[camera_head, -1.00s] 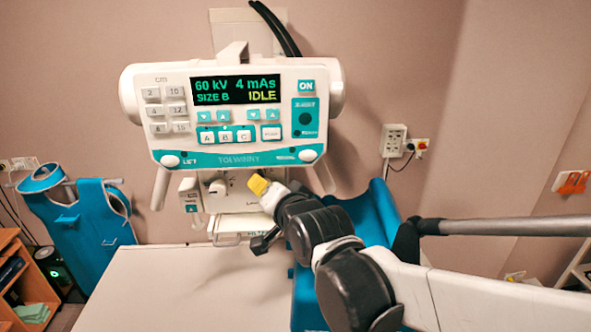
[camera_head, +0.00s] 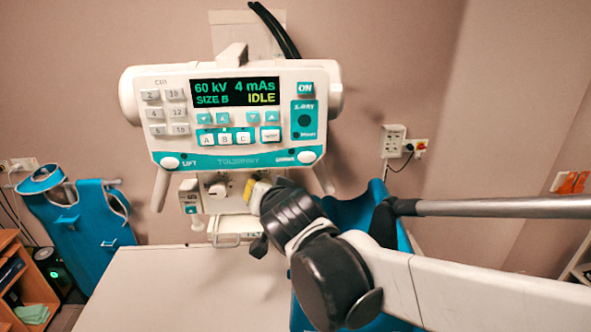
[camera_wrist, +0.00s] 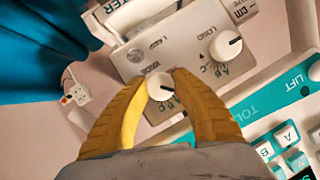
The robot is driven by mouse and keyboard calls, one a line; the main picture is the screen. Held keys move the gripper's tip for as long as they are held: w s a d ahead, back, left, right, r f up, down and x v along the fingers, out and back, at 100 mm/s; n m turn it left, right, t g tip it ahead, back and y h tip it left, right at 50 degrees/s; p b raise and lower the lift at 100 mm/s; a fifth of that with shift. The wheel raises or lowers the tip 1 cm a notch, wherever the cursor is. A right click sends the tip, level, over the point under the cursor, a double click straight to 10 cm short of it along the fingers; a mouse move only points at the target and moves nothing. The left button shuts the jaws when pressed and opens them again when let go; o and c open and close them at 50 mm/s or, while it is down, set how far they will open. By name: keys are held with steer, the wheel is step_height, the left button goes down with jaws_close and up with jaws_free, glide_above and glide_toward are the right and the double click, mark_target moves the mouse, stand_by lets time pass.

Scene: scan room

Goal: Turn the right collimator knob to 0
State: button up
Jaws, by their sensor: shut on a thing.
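My gripper (camera_head: 249,188) reaches the right side of the white collimator box under the control console. In the wrist view, its two yellow fingers (camera_wrist: 161,78) are shut on the right collimator knob (camera_wrist: 160,88), one finger on each side. That knob is white and round with a dark pointer mark. Letters are printed beside it, partly covered by a finger; I cannot read a 0 there. The left collimator knob (camera_head: 216,189) is free and also shows in the wrist view (camera_wrist: 226,46), with a dark pointer line. In the head view the fingers hide the right knob.
The console (camera_head: 235,125) hangs just above the box, its display reading 60 kV, 4 mAs, SIZE B, IDLE. Handles hang down on both sides. A pale table (camera_head: 180,290) lies below, with a blue apron (camera_head: 85,215) at left.

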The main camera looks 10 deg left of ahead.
steer(key=n+h, duration=0.2)
steer(key=n, duration=0.1)
steer(key=shift+a+b, duration=0.1)
steer(key=shift+b, duration=0.2)
steer(key=shift+n+t+h+b, duration=0.5)
steer(key=shift+n+h+b, duration=0.3)
steer(key=shift+n+h, duration=0.7)
steer(key=o, duration=1.2)
steer(key=v, duration=1.2)
